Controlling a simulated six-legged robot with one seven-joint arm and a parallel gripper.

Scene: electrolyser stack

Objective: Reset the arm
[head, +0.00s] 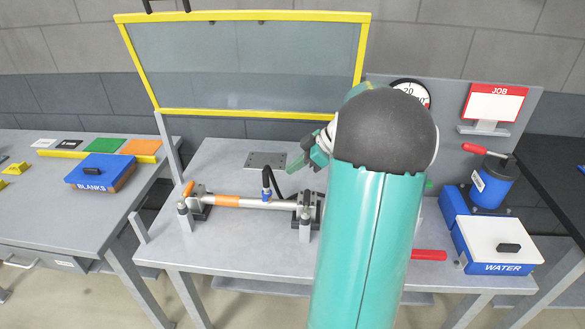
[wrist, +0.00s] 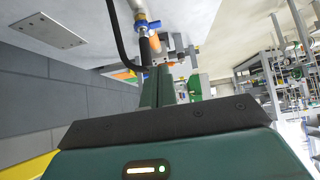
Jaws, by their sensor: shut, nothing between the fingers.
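My arm rises across the right half of the head view and hides part of the table. My gripper (head: 297,165) shows left of the arm's dark joint, above the grey table, with its fingers shut and empty. In the wrist view the green fingers (wrist: 156,88) lie close together beyond the dark palm edge. The pipe and blue valve handle (wrist: 147,25) also show in the wrist view; I see no contact with the fingers.
A yellow-framed clear screen (head: 240,65) stands behind the table. A blue BLANKS box (head: 98,172) is on the left bench. A blue canister (head: 491,182), a white-lidded WATER box (head: 498,243) and a JOB sign (head: 495,103) stand right. A red handle (head: 428,255) shows beside my arm.

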